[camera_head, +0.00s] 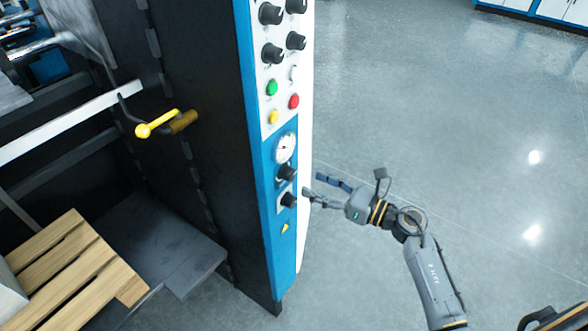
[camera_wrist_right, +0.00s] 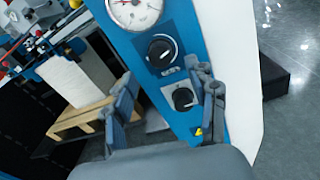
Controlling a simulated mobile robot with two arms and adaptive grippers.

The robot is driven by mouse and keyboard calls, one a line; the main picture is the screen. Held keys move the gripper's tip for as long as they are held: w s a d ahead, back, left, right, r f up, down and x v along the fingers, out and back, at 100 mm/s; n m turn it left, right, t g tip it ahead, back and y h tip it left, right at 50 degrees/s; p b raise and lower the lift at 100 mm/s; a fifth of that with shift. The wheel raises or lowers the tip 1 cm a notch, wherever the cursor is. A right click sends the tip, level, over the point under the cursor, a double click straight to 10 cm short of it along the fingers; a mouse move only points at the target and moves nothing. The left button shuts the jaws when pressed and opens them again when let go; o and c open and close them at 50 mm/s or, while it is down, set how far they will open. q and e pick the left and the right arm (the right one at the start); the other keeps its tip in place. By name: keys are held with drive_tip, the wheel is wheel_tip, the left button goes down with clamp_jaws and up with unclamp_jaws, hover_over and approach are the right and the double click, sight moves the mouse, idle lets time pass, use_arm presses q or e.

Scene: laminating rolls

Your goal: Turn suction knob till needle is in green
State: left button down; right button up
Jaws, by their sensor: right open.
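The blue and white control panel (camera_head: 272,220) stands upright in the middle of the head view. Its round white gauge (camera_head: 285,147) also shows in the right wrist view (camera_wrist_right: 135,10), partly cut off at the top; I cannot tell where its needle stands relative to green. Below it are an upper black knob (camera_head: 286,173) (camera_wrist_right: 162,50) and a lower black knob (camera_head: 288,200) (camera_wrist_right: 184,98). My right gripper (camera_head: 311,184) is open and empty in front of the lower knobs; one finger overlaps the lower knob's right edge in the wrist view. My left gripper is out of view.
Above the gauge are several black knobs, a green button (camera_head: 272,88), a red button (camera_head: 294,101) and a yellow button (camera_head: 274,117). A yellow-handled lever (camera_head: 157,124) sticks out left of the panel. A wooden pallet (camera_head: 75,265) lies lower left.

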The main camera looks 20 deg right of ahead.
sight(293, 175)
drive_tip(key=p+x, duration=0.1)
drive_tip(key=x, duration=0.4)
drive_tip(key=shift+w+a+r, duration=0.1)
drive_tip(key=shift+w+a, duration=0.15)
drive_tip(key=shift+w, duration=0.05)
drive_tip(key=shift+w+a+p, duration=0.3)
drive_tip(key=shift+w+a, duration=0.05)
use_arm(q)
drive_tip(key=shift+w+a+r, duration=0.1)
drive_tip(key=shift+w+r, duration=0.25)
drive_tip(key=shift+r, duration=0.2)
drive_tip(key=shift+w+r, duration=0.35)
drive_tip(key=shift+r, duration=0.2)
use_arm(e)
drive_tip(key=c, duration=1.2)
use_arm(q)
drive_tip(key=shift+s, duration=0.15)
use_arm(e)
drive_tip(key=shift+o, duration=0.2)
